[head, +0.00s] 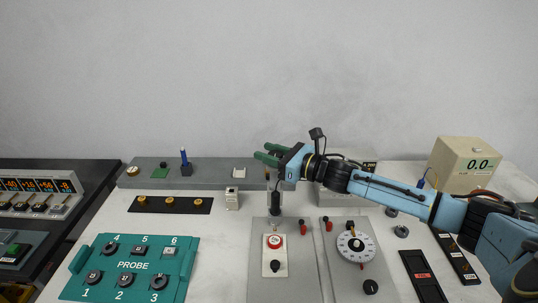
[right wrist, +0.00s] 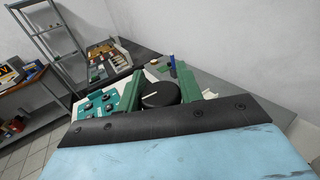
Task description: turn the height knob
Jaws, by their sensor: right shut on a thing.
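The height knob (right wrist: 160,94), as I take it, is a round black knob with a white line on its face. In the right wrist view it sits between the two green fingers of my right gripper (right wrist: 160,88), which is shut on it. In the head view my right gripper (head: 267,153) reaches in from the right, its green fingers pointing left above a dark upright post (head: 276,200). The knob cannot be made out there, hidden by the gripper. My left gripper is not in view.
A teal PROBE box (head: 133,266) stands front left. Grey panels with a red-ringed dial (head: 274,242) and a white dial (head: 356,246) lie below the gripper. A beige meter (head: 464,164) reading 0.0 stands at right. A long grey bench block (head: 215,172) runs behind.

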